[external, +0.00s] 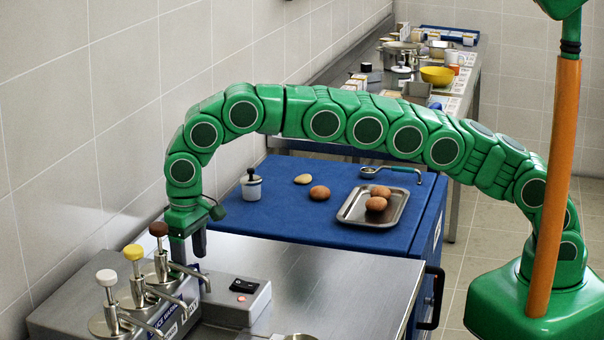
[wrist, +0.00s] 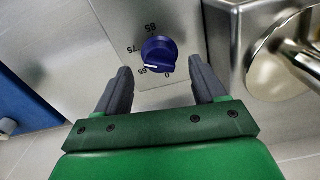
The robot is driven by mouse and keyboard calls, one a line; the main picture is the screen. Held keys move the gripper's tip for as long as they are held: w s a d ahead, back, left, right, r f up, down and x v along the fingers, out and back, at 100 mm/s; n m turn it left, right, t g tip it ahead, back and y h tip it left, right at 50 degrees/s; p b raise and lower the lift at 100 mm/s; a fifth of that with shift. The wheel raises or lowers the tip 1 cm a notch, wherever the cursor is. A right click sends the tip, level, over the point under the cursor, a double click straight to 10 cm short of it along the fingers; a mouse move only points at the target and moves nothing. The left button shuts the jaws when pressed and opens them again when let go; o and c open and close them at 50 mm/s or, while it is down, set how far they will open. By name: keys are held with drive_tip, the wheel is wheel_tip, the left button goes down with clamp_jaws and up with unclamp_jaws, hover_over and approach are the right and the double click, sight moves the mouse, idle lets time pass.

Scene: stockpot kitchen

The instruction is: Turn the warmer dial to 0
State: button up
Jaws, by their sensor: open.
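The warmer dial (wrist: 158,54) is a dark blue knob on a grey metal panel in the wrist view. Its white mark points down-left, at the 65 label. The 75 and 85 labels are at its left and top, and the 0 is below it. My gripper (wrist: 161,68) is open, its two dark fingers on either side of the dial with gaps. In the external view my gripper (external: 188,248) points down beside the pump warmer (external: 62,318). The dial cannot be made out in that view.
Pumps with white (external: 107,277), yellow (external: 133,252) and brown (external: 158,229) knobs stand close to my gripper. A grey switch box (external: 235,302) is at its right.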

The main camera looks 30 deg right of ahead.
drive_tip(key=shift+f, duration=1.65)
drive_tip(key=shift+c, duration=0.5)
drive_tip(key=c, duration=1)
